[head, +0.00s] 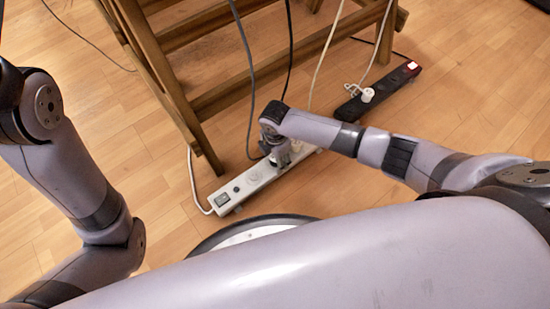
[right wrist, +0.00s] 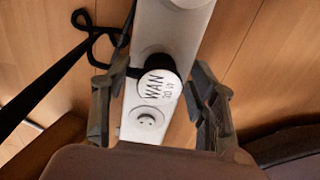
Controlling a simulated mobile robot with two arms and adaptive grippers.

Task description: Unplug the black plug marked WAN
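The black plug marked WAN (right wrist: 158,85) sits in a socket of the white power strip (right wrist: 150,128), its round white label facing the right wrist camera. A black cable leaves it to the upper left. My right gripper (right wrist: 153,92) is open, with one finger on each side of the plug and gaps showing beside it. In the head view my right gripper (head: 279,152) points down over the white strip (head: 232,193) on the floor and hides the plug there. My left arm is at the left of the head view; its gripper is out of sight.
An empty socket (right wrist: 147,117) is next to the plug on the strip. A black power strip (head: 382,90) with a white plug (head: 367,95) lies farther right. A wooden frame (head: 165,75) stands behind. Several cables hang down near my right gripper.

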